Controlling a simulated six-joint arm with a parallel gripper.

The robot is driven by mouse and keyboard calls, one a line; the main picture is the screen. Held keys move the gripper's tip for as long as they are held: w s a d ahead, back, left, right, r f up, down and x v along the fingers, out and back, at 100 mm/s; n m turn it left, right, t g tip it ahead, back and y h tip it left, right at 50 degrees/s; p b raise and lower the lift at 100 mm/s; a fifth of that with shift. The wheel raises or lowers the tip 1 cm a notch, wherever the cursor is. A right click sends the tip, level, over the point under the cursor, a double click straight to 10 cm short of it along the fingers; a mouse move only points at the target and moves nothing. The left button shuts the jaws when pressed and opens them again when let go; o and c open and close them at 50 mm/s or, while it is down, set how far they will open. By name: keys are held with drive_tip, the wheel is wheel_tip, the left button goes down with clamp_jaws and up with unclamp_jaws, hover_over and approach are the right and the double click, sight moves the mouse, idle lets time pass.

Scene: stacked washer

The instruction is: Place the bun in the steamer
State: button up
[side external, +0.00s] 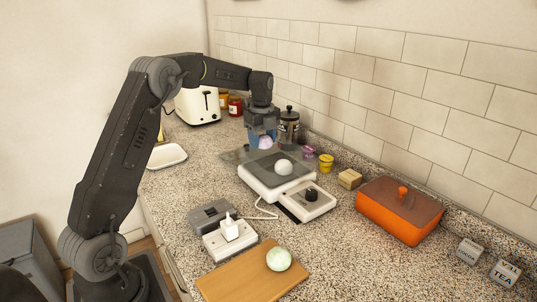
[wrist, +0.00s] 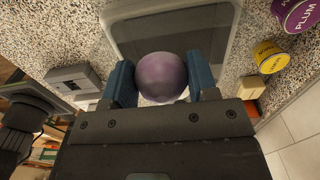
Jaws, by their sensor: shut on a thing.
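A purple bun (side external: 265,143) is held between the blue fingers of my gripper (side external: 263,136), behind and above the white steamer (side external: 252,183). In the wrist view the purple bun (wrist: 161,74) sits between the two blue fingers of my gripper (wrist: 161,88), over a dark panel with a pale rim (wrist: 222,50). A white bun (side external: 284,167) rests on the steamer's dark top; something pale shows just below the held bun in the wrist view. A pale green bun (side external: 279,259) lies on the wooden board (side external: 235,282).
A grey box (side external: 212,213) and a white socket strip (side external: 222,243) stand left of the steamer. A French press (side external: 289,128), purple jar (side external: 308,153) and yellow jar (side external: 326,164) stand near the wall. An orange lidded dish (side external: 390,220) is to the right.

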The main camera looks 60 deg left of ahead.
sight(268, 161)
drive_tip(key=shift+w+d+f, duration=0.5)
drive_tip(key=shift+w, duration=0.15)
drive_tip(key=shift+f, duration=2)
drive_tip(key=shift+f, duration=0.2)
drive_tip(key=o, duration=0.9)
